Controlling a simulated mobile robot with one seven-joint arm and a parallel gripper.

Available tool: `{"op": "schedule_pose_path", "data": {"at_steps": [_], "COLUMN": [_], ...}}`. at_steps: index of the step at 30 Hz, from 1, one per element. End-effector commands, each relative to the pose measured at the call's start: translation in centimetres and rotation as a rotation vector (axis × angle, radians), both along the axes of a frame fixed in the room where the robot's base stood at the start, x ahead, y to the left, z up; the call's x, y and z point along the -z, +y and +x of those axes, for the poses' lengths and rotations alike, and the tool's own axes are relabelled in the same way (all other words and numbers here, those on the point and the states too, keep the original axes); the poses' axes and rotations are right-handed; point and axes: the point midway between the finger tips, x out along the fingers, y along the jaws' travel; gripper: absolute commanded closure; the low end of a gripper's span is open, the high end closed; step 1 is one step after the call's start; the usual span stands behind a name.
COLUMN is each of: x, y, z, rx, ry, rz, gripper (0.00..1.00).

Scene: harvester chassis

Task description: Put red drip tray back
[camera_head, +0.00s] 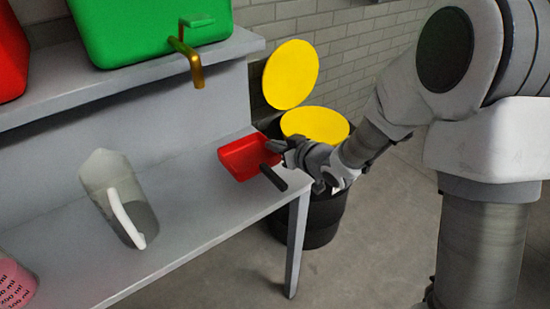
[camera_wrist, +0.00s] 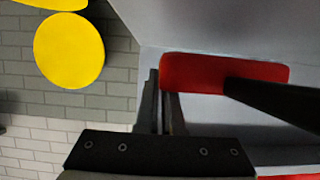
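The red drip tray (camera_head: 243,157), a shallow red box with a black handle (camera_head: 272,178), is at the right end of the lower grey shelf, looking slightly tilted. I cannot tell whether it touches the shelf. My gripper (camera_head: 280,148) reaches in from the right to the tray's right edge. In the wrist view, the narrowly spaced fingers (camera_wrist: 162,98) straddle the left end of the tray (camera_wrist: 205,72) and appear shut on its edge. The dark handle (camera_wrist: 275,105) sticks out to the right there. The fingertips are partly hidden by the tray.
A green container (camera_head: 140,28) with a brass tap (camera_head: 187,62) stands on the upper shelf (camera_head: 110,85). A clear jug (camera_head: 120,195) stands on the lower shelf (camera_head: 195,225), left of the tray. A black bin (camera_head: 315,222) with yellow discs is behind the shelf's right end.

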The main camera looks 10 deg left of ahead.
Motion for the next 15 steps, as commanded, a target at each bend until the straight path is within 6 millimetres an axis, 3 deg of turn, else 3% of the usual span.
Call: {"op": "schedule_pose_path", "data": {"at_steps": [6,15], "x": [3.4,3.4], "y": [0.0,0.0], "z": [0.0,0.0], "rx": [-0.001,0.000], "ry": [0.002,-0.001], "rz": [0.000,0.001], "gripper": [1.00,1.00]}}
